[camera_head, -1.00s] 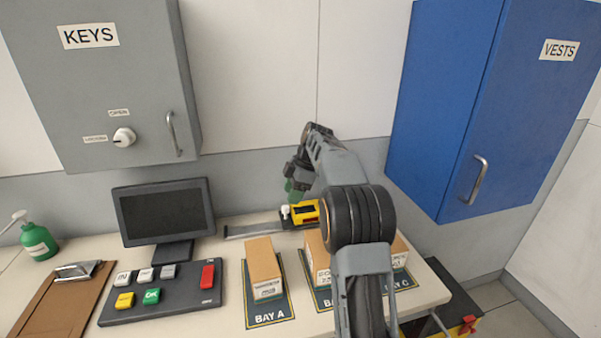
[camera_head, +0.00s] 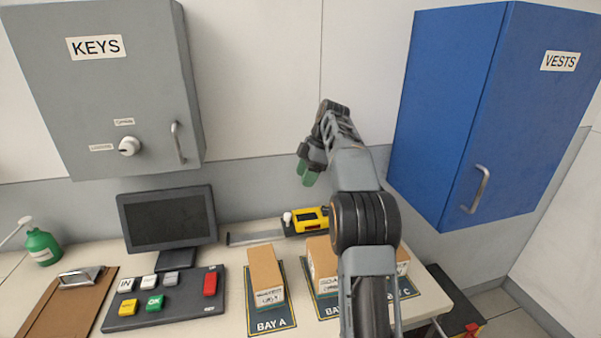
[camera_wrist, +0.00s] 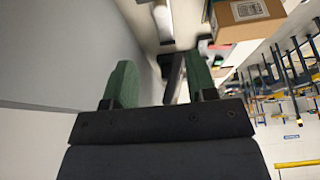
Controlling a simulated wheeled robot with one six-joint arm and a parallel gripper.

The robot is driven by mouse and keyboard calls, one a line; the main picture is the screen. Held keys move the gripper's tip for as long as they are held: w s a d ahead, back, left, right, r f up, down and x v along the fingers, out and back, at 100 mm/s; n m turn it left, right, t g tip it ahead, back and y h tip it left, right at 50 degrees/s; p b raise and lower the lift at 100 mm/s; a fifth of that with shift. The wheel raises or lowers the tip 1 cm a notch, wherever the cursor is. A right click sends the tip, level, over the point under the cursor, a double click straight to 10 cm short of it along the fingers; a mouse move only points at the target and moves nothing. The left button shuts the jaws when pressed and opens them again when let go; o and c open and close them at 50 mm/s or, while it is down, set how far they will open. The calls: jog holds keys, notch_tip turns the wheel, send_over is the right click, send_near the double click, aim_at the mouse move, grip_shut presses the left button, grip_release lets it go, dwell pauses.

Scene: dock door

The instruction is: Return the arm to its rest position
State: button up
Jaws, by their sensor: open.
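My gripper (camera_head: 309,173) is raised above the back of the desk, with its green fingers pointing down. In the wrist view, its two green fingers (camera_wrist: 160,85) stand apart with nothing between them, so it is open and empty. My arm extends up from the bottom right and covers part of the boxes in the bays. A yellow and black device (camera_head: 309,220) with a white knob lies on the desk below the gripper, apart from it.
The desk holds a monitor (camera_head: 167,221), button panel (camera_head: 185,307), cardboard box (camera_head: 265,270) on Bay A, more boxes, a clipboard (camera_head: 62,305) and green bottle (camera_head: 41,246). A grey KEYS cabinet (camera_head: 95,100) and blue VESTS cabinet (camera_head: 440,110) hang on the wall, both closed.

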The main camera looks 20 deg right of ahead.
jog(key=s+a+m+t+h, duration=0.1)
jog(key=s+a+m+h, duration=0.1)
jog(key=s+a+m, duration=0.65)
jog(key=s+a+f+m+t+h, duration=0.1)
jog(key=s+a+f+m, duration=0.1)
jog(key=s+f, duration=0.3)
jog(key=s+a+f+m+t+h, duration=0.1)
jog(key=s+a+f+m, duration=0.2)
jog(key=s, duration=1)
notch_tip(320, 180, down, 3)
jog(key=shift+a+r+m+h, duration=0.2)
jog(key=shift+m+h, duration=0.1)
jog(key=shift+m, duration=0.85)
jog(key=shift+s, duration=0.1)
